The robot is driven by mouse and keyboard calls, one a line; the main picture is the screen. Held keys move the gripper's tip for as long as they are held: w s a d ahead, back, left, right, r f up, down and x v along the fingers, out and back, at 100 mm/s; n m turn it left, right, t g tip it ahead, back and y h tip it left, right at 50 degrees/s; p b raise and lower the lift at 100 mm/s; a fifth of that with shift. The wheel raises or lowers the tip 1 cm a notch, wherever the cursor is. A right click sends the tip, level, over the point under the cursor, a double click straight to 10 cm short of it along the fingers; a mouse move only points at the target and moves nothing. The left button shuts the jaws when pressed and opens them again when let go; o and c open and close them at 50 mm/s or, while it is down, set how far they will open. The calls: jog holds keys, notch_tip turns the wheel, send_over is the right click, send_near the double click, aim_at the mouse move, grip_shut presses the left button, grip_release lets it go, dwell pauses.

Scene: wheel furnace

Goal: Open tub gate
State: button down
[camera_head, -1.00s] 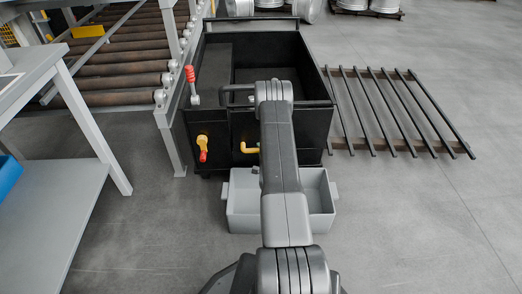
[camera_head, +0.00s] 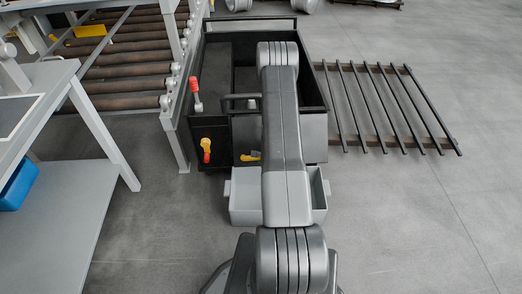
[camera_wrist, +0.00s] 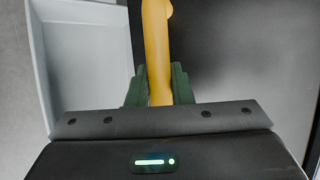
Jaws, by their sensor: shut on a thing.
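The black tub (camera_head: 219,58) stands ahead of me, with its gate on the near side. A yellow handle (camera_head: 250,157) on the gate is mostly hidden behind my arm in the head view. In the wrist view my gripper (camera_wrist: 159,84) is shut on this yellow handle (camera_wrist: 156,40), with one dark green finger on each side. The head view does not show my gripper, as my arm covers it. A black bar handle (camera_head: 238,97) sits at the top of the gate. I see no clear gap showing the gate open.
A red-tipped lever (camera_head: 195,88) and a yellow-red handle (camera_head: 206,148) are at the tub's left. A grey bin (camera_head: 245,207) stands under the tub's front. A roller conveyor (camera_head: 125,83) is left, a bar rack (camera_head: 385,105) right.

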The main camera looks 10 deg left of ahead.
notch_tip(320, 180, up, 12)
jog(key=s+g+p, duration=0.1)
jog(key=s+p, duration=0.1)
jog(key=p, duration=0.9)
jog(key=shift+s+d+f+h, duration=0.15)
jog(key=shift+d+h, duration=0.15)
jog(key=shift+d, duration=0.05)
jog(key=c, duration=1.3)
grip_release()
jog(key=shift+c, duration=0.2)
jog(key=shift+o, duration=0.2)
jog(key=p+v, duration=0.1)
jog(key=v, duration=1.2)
jog(key=shift+d+r+p, duration=0.15)
jog(key=shift+r+p, duration=0.25)
jog(key=shift+r, duration=0.05)
jog(key=shift+f, duration=0.1)
